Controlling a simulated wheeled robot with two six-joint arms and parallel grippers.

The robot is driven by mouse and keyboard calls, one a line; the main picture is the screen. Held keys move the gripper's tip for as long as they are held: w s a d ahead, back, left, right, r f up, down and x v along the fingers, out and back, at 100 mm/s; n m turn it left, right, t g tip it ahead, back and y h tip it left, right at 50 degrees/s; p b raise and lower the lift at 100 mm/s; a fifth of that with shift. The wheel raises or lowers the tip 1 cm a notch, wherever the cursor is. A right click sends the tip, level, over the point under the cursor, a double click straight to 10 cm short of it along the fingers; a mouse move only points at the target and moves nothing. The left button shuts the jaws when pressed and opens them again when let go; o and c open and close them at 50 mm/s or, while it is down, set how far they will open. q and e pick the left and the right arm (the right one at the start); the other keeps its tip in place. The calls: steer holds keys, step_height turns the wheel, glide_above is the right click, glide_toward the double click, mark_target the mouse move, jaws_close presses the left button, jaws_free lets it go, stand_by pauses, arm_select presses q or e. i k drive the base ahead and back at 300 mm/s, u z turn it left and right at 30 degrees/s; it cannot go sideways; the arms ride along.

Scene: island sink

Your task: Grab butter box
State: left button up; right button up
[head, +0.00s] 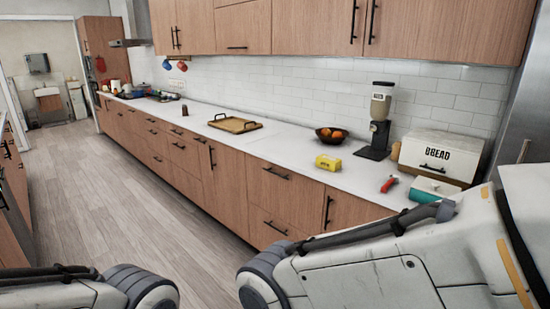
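A small yellow box (328,163), which looks like the butter box, lies on the white counter (290,150) near its front edge, right of the picture's middle. Its lettering is too small to read. Parts of my two arms show along the bottom of the head view, the left one at the lower left and the right one across the lower right. Neither gripper is in view. Nothing touches the yellow box.
Behind the box stand a dark bowl of oranges (331,135) and a coffee grinder (380,115). To its right are a red-handled item (389,184), a white bread box (438,157) and a teal-and-white container (433,190). A wooden tray (235,124) lies left. Wooden floor (110,190) is clear.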

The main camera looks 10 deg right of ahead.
mark_target(325, 162)
steer(key=u, duration=0.3)
steer(key=i, duration=1.6)
steer(key=z, duration=0.35)
steer(key=i, duration=1.1)
steer(key=z, duration=1.2)
steer(key=i, duration=0.85)
steer(key=z, duration=0.65)
